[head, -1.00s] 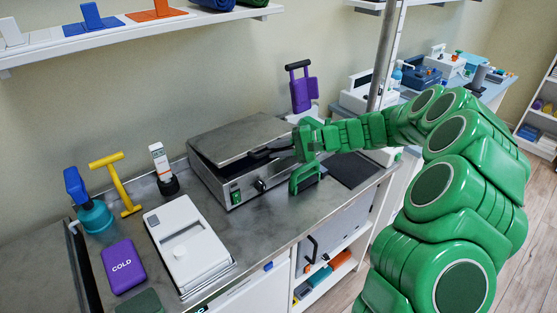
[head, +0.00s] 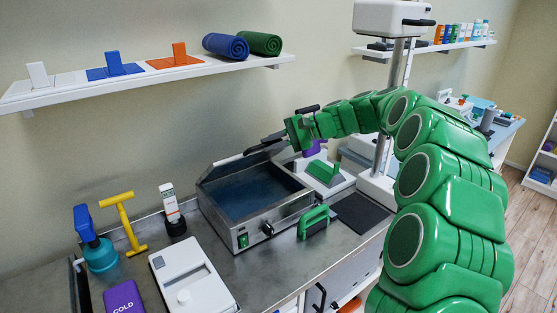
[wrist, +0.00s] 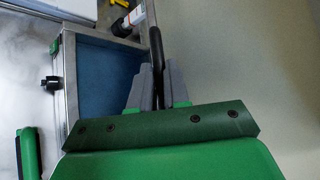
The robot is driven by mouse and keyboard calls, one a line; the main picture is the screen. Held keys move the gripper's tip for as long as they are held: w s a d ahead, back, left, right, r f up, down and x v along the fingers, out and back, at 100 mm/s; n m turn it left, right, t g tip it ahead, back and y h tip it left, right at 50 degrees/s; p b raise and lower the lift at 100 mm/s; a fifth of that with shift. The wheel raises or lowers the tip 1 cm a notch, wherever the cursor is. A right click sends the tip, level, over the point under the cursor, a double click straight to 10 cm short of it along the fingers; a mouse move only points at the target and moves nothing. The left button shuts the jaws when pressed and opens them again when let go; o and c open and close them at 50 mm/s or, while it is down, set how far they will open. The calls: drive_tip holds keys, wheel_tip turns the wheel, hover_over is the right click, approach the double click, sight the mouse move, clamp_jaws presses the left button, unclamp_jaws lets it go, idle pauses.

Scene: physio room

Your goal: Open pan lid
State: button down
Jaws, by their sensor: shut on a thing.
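The steel pan (head: 243,213) stands on the counter, uncovered, with its blue inside showing; it also shows in the wrist view (wrist: 105,80). Its lid (head: 222,166) is raised at the back and seen nearly edge-on, so most of its face is hidden. My gripper (head: 280,143) is up above the pan's back right side, shut on the lid's black handle (head: 262,147). In the wrist view, the grey fingers of my gripper (wrist: 158,92) sit on both sides of the black handle bar (wrist: 155,48).
A green-handled tool (head: 314,221) stands just right of the pan, and a green block (head: 324,172) lies behind. A white device (head: 190,278), yellow T-shaped tool (head: 124,222) and blue-topped bottle (head: 95,240) are at left. A shelf (head: 150,78) hangs above.

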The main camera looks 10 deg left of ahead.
drive_tip(key=w+a+r, duration=0.3)
drive_tip(key=shift+w+a+r, duration=0.35)
drive_tip(key=shift+w+a, duration=0.05)
drive_tip(key=w+a+r, duration=0.3)
drive_tip(key=w+a, duration=0.2)
drive_tip(key=shift+w, duration=0.15)
idle(0.8)
drive_tip(key=shift+w+a+r, duration=0.15)
drive_tip(key=shift+a+r, duration=0.15)
drive_tip(key=shift+a, duration=0.05)
idle(0.5)
drive_tip(key=c, duration=1.1)
unclamp_jaws()
drive_tip(key=shift+r, duration=0.2)
drive_tip(key=shift+d, duration=0.1)
drive_tip(key=d, duration=0.4)
drive_tip(key=w+d, duration=0.1)
drive_tip(key=d, duration=0.8)
drive_tip(key=shift+w+r, duration=0.15)
